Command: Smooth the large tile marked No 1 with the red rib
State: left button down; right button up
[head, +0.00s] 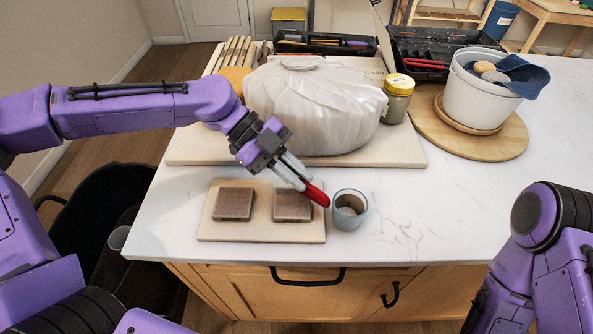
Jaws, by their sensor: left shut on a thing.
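The red rib (317,195) is held in my left gripper (301,180), which is shut on it. The rib is over the right edge of the right brown tile (288,207); I cannot tell whether it touches. A second brown tile (233,204) lies to the left. Both tiles lie on a pale board (262,232) near the front of the counter. They look similar in size, and no number marking can be read on either. My right arm shows at the lower right, but its gripper is out of view.
A glass cup (350,209) stands just right of the board. Behind are a plastic-wrapped lump (315,108) on a larger board (200,152), a yellow-lidded jar (397,98), and a white bucket (478,95) on a round wooden board (440,132). The counter's right side is clear.

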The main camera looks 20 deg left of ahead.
pick_arm(q)
jog(key=shift+s+a+r+p, duration=0.2)
jog(key=shift+s+a+p, duration=0.15)
jog(key=shift+s, duration=0.35)
jog(key=shift+s+a+f+p, duration=0.1)
jog(key=shift+s+a+p, duration=0.15)
jog(key=shift+s, duration=0.35)
jog(key=shift+s+a+f+p, duration=0.15)
jog(key=shift+s+p, duration=0.05)
jog(key=shift+s, duration=0.4)
jog(key=shift+s+a+f+p, duration=0.1)
jog(key=shift+s+a+p, duration=0.15)
jog(key=shift+s, duration=0.35)
jog(key=shift+s+a+r+p, duration=0.1)
jog(key=shift+s+r+p, duration=0.1)
jog(key=shift+s+p, duration=0.25)
jog(key=shift+s+a, duration=0.1)
jog(key=shift+a+f, duration=0.1)
notch_tip(320, 180, up, 2)
jog(key=shift+r+p, duration=0.15)
jog(key=shift+p, duration=1.1)
